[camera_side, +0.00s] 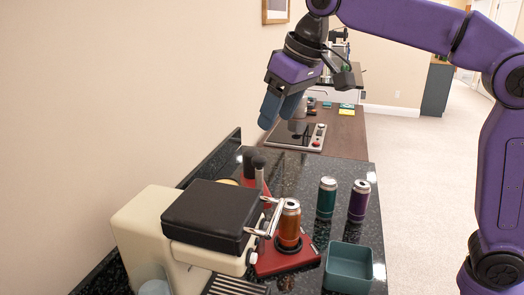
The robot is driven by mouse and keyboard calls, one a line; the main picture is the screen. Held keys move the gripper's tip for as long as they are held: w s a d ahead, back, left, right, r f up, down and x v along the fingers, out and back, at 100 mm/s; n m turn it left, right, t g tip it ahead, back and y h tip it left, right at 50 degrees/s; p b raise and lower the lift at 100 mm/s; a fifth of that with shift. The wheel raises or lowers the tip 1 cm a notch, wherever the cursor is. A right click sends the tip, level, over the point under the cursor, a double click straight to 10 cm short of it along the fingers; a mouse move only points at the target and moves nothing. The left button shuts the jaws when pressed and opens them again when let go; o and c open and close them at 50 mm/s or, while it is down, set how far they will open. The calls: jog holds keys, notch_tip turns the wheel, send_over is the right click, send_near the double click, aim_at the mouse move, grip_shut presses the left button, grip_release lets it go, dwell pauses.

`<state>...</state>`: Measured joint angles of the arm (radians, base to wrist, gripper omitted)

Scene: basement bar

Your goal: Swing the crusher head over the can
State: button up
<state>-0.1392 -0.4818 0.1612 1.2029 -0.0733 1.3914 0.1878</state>
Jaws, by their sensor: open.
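An orange can (289,223) with a silver top stands upright on the red base (288,262) of the crusher, on the dark speckled counter. Behind and left of the can, a red upright part with dark rounded knobs (253,160) rises from the crusher. It stands to the side of the can, and nothing shows above the can's top. The crusher's lower left part is hidden by the coffee machine, so I cannot tell the head's exact shape. My gripper (279,113) is open and empty, with blue fingers pointing down, in the air above and beyond the crusher, apart from it.
A cream coffee machine (145,232) with a black top stands at the front left, close to the crusher. A green can (326,199) and a purple can (359,202) stand to the right. A teal open bin (348,268) sits in front of them. A cooktop (293,140) lies beyond.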

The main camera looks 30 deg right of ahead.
aim_at(259, 158)
jog(key=x, duration=1)
jog(key=shift+w, duration=0.1)
grip_shut()
